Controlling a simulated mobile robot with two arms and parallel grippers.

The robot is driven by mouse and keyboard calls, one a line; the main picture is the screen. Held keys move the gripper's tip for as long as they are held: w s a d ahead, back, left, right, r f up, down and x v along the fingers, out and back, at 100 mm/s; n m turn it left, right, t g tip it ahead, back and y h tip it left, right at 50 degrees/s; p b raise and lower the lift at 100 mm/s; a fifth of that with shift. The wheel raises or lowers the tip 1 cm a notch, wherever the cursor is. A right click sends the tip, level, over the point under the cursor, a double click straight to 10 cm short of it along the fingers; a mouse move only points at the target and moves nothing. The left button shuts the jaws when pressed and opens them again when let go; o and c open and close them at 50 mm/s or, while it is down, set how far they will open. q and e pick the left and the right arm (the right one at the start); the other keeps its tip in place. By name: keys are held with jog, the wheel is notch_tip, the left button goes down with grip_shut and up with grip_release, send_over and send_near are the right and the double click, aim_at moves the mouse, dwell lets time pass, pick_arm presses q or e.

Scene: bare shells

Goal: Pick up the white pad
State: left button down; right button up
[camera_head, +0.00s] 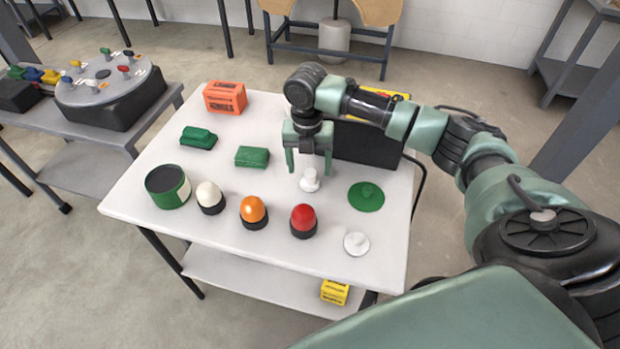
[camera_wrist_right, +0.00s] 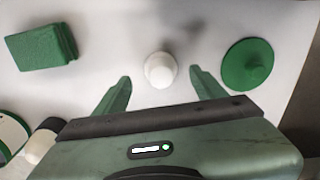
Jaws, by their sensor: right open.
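My right gripper (camera_head: 309,169) is open and points down over the table, its fingers on either side of a small white knobbed piece (camera_head: 309,182). In the right wrist view, this white piece (camera_wrist_right: 160,70) stands between and slightly beyond the fingertips (camera_wrist_right: 160,80), with a gap on each side. A second white piece, a round flat pad with a knob (camera_head: 356,243), lies near the table's front right edge, apart from the gripper. My left gripper is not in view.
A green knobbed disc (camera_head: 366,197) lies right of the gripper. A black box (camera_head: 365,145) stands behind it. Red (camera_head: 303,219), orange (camera_head: 253,210) and cream (camera_head: 209,196) domed pieces line the front of the white table (camera_head: 145,218). Green blocks (camera_head: 252,157) lie left.

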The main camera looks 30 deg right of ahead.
aim_at(310, 172)
notch_tip(310, 172, down, 4)
jog(key=shift+s+r, duration=0.1)
jog(key=shift+s, duration=0.05)
jog(key=c, duration=1.4)
notch_tip(310, 172, up, 20)
jog(key=o, duration=0.4)
jog(key=c, duration=0.3)
